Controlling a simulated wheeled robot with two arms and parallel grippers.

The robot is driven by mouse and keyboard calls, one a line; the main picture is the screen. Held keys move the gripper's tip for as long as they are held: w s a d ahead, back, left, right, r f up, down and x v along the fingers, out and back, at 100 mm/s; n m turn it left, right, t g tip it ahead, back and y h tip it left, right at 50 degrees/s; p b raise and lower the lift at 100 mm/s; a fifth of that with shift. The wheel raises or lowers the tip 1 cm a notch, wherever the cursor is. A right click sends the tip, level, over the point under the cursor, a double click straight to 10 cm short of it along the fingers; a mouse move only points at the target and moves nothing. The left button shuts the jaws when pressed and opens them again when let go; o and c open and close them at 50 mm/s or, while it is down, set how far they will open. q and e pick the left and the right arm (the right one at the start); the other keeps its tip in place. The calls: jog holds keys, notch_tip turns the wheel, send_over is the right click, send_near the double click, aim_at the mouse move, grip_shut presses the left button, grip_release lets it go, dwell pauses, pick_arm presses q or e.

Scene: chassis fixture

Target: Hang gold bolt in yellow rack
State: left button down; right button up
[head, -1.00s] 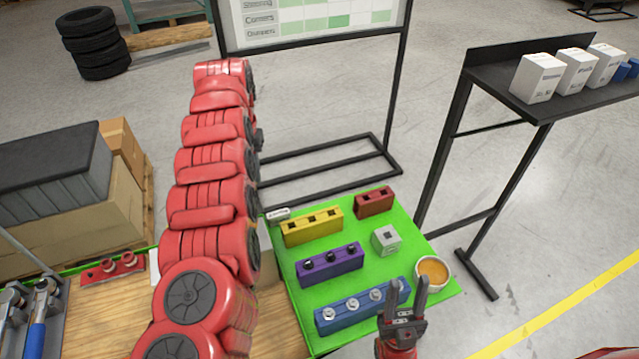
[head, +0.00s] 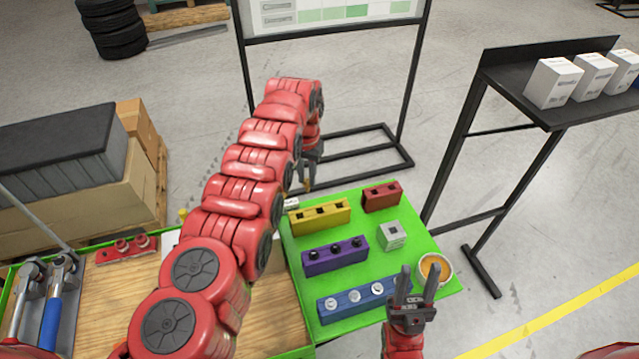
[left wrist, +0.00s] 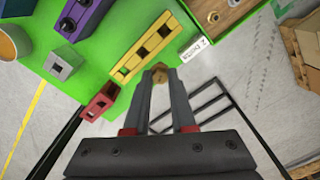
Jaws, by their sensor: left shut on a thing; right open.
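My left gripper (head: 308,186) is shut on the gold bolt and is beyond the back-left part of the green mat. In the left wrist view, the gold bolt (left wrist: 160,76) shows between the fingertips, apart from the yellow rack (left wrist: 140,58) and near its side. In the head view, the yellow rack (head: 337,217) lies on the mat with several square openings on top, and I see no bolt in them. My right gripper (head: 418,284) is open and empty above the front right of the mat, near the blue rack's right end.
On the green mat (head: 405,295) are a purple rack (head: 322,262) with black bolts, a blue rack (head: 345,305) with silver bolts, a red block (head: 382,200), a grey block (head: 391,240) and an orange-filled bowl (head: 447,270). A wooden tray (head: 110,300) stands left.

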pick_arm(q)
jog(key=shift+s+d+f, duration=0.25)
jog(key=shift+d, duration=0.1)
jog(key=shift+d+f, duration=0.2)
jog(key=shift+d, duration=0.1)
jog(key=shift+m, duration=0.4)
jog(key=f+b, duration=0.1)
jog(key=d+f+b, duration=0.1)
jog(key=f, duration=0.1)
jog(key=d+f+b, duration=0.1)
jog(key=f, duration=0.1)
jog(key=shift+s+f, duration=0.15)
jog(key=shift+s, duration=0.2)
jog(key=shift+p, duration=0.45)
dwell(0.4)
jog(key=shift+f, duration=0.15)
